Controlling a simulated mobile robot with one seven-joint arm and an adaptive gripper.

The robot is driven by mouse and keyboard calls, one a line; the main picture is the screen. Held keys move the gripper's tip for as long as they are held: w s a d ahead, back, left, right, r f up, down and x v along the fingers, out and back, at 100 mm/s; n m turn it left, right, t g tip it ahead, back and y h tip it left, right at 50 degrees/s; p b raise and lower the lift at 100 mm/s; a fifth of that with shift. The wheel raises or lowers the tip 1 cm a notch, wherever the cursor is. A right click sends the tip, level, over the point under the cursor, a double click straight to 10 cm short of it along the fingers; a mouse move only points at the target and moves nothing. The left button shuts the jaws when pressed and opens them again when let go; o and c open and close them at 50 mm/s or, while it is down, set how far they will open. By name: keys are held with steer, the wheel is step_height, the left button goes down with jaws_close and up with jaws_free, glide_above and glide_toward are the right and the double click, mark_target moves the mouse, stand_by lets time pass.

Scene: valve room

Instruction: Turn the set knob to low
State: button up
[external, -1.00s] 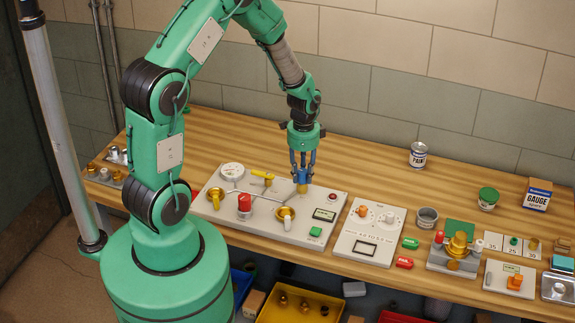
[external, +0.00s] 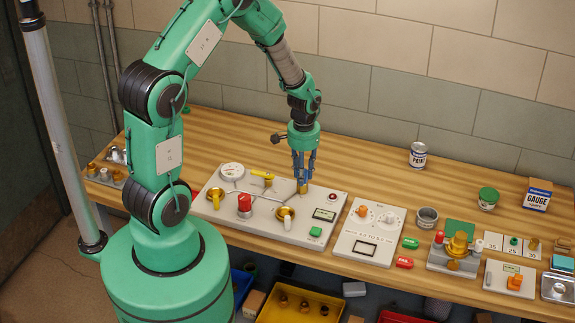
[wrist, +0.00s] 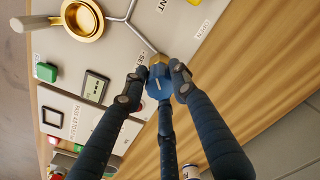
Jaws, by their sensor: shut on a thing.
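The set knob (wrist: 158,61) shows as a small brass-coloured piece at the panel's edge in the wrist view, beside a partly covered label. In the external view the knob (external: 303,189) stands at the back right of the grey panel (external: 270,238). My gripper (external: 303,174) points straight down over it, with its blue fingers shut around its upper part. In the wrist view the dark fingers of my gripper (wrist: 158,80) close in on the knob from both sides, with a third finger below. The fingers hide most of the knob, and I cannot read its setting.
A brass valve cup (external: 285,215), a red knob (external: 244,203), a yellow lever (external: 262,175) and a small display (external: 325,214) are on the same panel. A second white panel (external: 368,234) stands to the right. The bench behind my gripper is clear.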

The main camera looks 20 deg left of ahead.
steer(key=n, duration=0.6)
steer(key=shift+w+r+n, duration=0.1)
steer(key=shift+w+n, duration=0.05)
steer(key=shift+n, duration=0.25)
steer(key=o, duration=1.2)
steer(key=shift+r, duration=0.1)
step_height(320, 180, up, 12)
steer(key=shift+f, duration=0.15)
stand_by(0.5)
